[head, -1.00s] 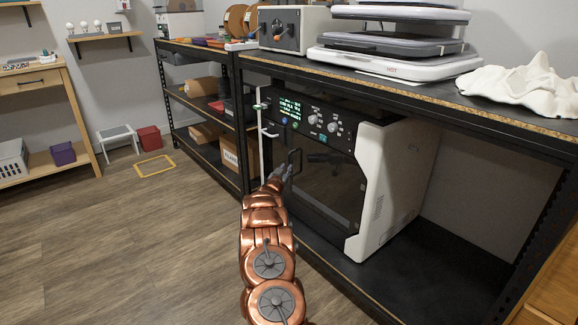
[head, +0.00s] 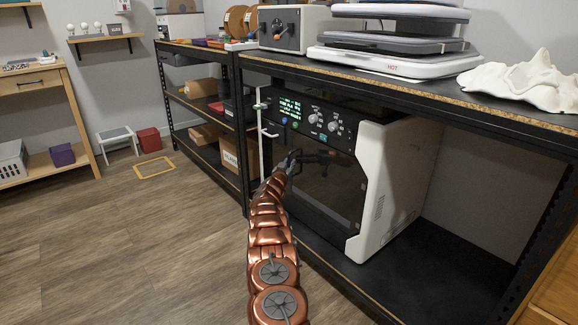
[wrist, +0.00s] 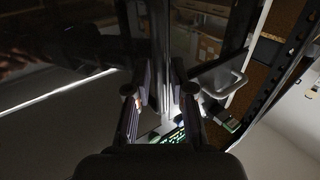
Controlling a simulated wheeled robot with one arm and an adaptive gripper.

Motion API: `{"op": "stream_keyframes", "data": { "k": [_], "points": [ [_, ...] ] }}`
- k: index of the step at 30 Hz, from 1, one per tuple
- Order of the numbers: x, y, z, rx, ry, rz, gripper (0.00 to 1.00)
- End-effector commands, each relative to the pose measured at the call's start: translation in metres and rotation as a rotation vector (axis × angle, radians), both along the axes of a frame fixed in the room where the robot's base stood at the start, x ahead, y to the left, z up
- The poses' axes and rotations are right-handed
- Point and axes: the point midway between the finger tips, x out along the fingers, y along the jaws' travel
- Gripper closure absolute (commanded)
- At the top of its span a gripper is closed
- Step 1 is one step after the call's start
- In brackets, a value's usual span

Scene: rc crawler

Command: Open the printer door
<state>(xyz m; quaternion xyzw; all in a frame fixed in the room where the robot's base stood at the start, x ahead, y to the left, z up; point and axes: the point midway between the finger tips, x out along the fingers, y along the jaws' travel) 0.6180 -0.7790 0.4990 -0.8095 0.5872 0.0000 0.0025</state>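The printer (head: 400,185) stands on the lower shelf of a black workbench, with a lit control panel (head: 310,119) on top and a white side. Its dark glass door (head: 335,190) looks shut. My gripper (head: 297,157) is at the upper left of the door, where the dark door handle is. The handle is hard to tell apart from the dark fingers there. In the wrist view my gripper (wrist: 161,68) has its two fingers apart, facing the dark, reflective door (wrist: 70,50).
A pale bar-shaped handle (head: 268,133) sits left of the printer front; it also shows in the wrist view (wrist: 228,86). The workbench top (head: 420,88) hangs over the printer. A shelf unit with boxes stands to the left.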

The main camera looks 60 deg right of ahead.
Motion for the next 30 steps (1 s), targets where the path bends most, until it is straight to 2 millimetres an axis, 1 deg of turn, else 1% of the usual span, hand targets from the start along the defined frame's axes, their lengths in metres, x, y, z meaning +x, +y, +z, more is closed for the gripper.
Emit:
{"op": "stream_keyframes", "data": {
  "k": [14,21,30],
  "points": [
    [0.0011,-0.0029,0.0019,-0.002,-0.004,0.002,0.77],
    [0.0010,-0.0028,0.0016,-0.002,-0.004,0.002,1.00],
    [0.0012,-0.0027,0.0015,-0.001,-0.003,0.002,1.00]
  ]
}}
